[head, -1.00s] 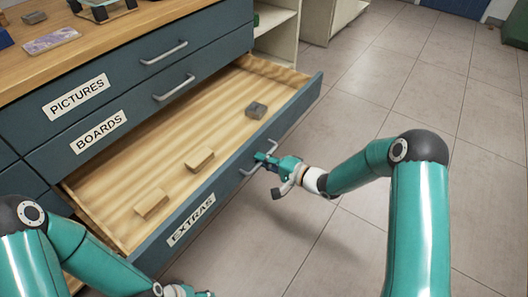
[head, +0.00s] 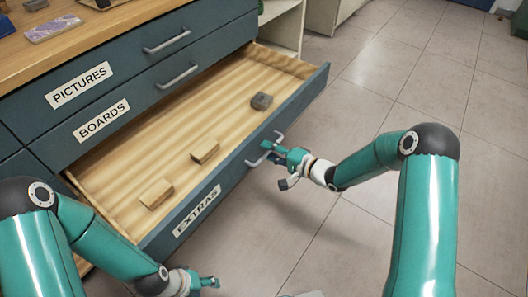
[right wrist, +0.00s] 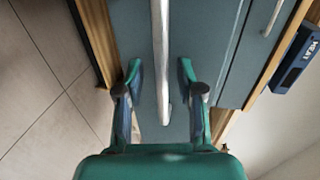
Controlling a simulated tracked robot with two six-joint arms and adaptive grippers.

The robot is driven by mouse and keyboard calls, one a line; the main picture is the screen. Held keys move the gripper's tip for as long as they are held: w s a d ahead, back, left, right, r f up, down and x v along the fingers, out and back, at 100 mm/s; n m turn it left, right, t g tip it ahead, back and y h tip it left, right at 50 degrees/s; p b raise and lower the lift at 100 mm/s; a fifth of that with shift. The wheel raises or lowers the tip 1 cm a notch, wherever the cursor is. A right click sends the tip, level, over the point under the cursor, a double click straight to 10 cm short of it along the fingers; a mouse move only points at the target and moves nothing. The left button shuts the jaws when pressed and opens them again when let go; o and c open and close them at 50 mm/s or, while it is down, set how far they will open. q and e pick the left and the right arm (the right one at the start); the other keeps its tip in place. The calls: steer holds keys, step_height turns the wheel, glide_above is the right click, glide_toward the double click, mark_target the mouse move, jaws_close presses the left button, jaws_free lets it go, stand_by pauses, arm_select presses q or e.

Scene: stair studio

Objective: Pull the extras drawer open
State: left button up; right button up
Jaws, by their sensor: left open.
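The extras drawer (head: 180,228) is the lowest labelled drawer of the blue-grey cabinet. It stands pulled well out, with its pale wooden inside showing. Its metal bar handle (head: 256,161) is on the front, to the right of the EXTRAS label. My right gripper (head: 271,150) is at this handle. In the right wrist view the handle (right wrist: 160,40) runs between the two fingers of my right gripper (right wrist: 160,72), which are apart with a gap on each side. My left gripper (head: 212,283) is open and empty at the bottom edge, in front of the drawer and partly cut off.
Two wooden blocks (head: 156,193) (head: 205,151) and a grey block (head: 261,101) lie in the drawer. The pictures drawer (head: 125,55) and boards drawer (head: 145,95) above are closed. Tiled floor (head: 400,90) to the right is clear.

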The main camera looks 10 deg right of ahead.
steer(key=shift+s, duration=0.1)
steer(key=v, duration=1.1)
steer(key=shift+s+d, duration=0.25)
steer(key=shift+d, duration=0.1)
